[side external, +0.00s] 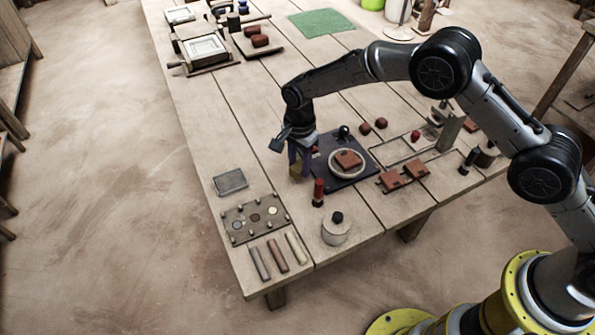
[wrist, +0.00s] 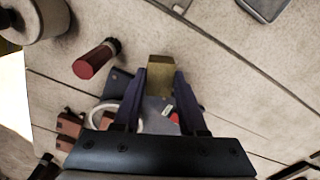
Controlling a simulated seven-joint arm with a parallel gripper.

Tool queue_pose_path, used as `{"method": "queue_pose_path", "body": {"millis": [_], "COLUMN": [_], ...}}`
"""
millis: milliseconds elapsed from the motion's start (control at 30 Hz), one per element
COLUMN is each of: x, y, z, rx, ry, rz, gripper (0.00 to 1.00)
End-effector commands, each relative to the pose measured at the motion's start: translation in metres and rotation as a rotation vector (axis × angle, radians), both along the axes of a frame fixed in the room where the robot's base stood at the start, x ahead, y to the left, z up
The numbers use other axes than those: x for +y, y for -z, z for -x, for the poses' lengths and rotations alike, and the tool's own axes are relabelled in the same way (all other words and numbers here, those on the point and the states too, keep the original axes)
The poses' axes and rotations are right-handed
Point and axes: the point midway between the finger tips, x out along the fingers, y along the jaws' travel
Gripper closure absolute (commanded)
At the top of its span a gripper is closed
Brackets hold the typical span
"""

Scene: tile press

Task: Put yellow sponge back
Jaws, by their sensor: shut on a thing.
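My gripper (side external: 299,166) is over the left edge of the dark blue mat (side external: 325,175) in the side view. It is shut on the yellow sponge (wrist: 160,70), whose block shows between the two fingers in the wrist view. In the side view only a small part of the sponge (side external: 295,170) shows below the fingers. Whether it touches the surface below is hard to tell. A shallow grey tray (side external: 230,182) lies on the table to the left of my gripper and looks empty. Its corner also shows at the top of the wrist view (wrist: 262,8).
A white ring (side external: 334,169) around a terracotta tile (side external: 347,159) is on the mat. A holed board (side external: 255,218), coloured sticks (side external: 278,254) and a lidded pot (side external: 336,230) sit in front. The table between mat and tray is clear.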

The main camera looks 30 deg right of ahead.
Motion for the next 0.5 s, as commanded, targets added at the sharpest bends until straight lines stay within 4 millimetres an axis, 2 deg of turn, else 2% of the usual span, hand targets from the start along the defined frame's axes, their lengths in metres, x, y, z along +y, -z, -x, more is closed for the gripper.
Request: {"method": "queue_pose_path", "body": {"millis": [133, 300, 500], "x": [0.003, 0.002, 0.003], "y": [0.010, 0.033, 0.038], "z": [-0.006, -0.005, -0.006], "rx": [0.001, 0.002, 0.000], "ry": [0.000, 0.000, 0.000], "rz": [0.000, 0.001, 0.000], "gripper": [1.00, 1.00, 1.00]}}
